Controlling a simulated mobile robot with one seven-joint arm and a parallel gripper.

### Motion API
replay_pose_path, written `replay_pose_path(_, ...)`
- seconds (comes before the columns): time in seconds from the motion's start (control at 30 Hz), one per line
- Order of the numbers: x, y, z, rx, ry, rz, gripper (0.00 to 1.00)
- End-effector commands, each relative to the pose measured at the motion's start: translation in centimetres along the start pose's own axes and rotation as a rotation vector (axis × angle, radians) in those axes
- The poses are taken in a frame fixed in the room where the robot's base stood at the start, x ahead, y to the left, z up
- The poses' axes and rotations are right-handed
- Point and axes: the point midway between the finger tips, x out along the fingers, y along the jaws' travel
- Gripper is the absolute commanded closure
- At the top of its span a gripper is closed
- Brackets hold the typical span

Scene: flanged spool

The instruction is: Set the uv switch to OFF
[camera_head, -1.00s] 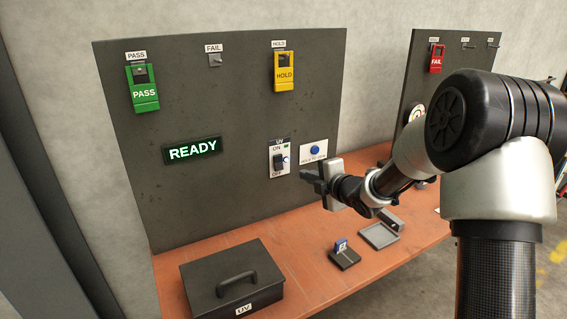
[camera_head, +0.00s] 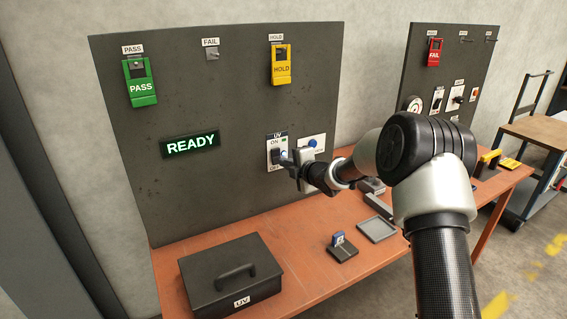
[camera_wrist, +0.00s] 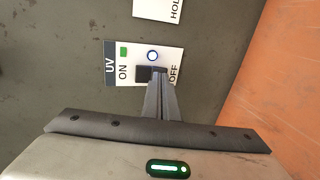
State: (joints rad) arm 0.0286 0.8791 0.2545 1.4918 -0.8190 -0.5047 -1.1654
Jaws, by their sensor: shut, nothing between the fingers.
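The UV switch plate (camera_head: 270,140) is white, on the dark upright panel, marked ON above and OFF below. Its black rocker (camera_head: 275,156) also shows in the wrist view, between the two words (camera_wrist: 141,73). A small green lamp (camera_wrist: 124,51) shows beside ON. My gripper (camera_head: 286,159) is at the plate's right side, with its shut, empty fingers pointing at the panel. In the wrist view the fingertips (camera_wrist: 158,80) overlap the rocker's OFF side and partly cover the OFF label. I cannot tell whether they touch it or which way it is tipped.
A blue button plate (camera_head: 313,142) sits close right of the switch, partly behind my gripper. PASS (camera_head: 141,88) and HOLD (camera_head: 281,69) tags hang above, and a READY sign (camera_head: 191,146) is to the left. A black UV case (camera_head: 226,280) stands on the orange bench.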

Motion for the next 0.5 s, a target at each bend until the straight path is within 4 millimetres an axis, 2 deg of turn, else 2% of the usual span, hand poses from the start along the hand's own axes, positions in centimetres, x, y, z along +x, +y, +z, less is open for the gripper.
replay_pose_path(0.2, 1.7, 0.0, 0.0, 0.001, 0.000, 0.000, 1.00)
replay_pose_path(0.5, 1.9, 0.0, 0.0, 0.000, 0.000, 0.000, 1.00)
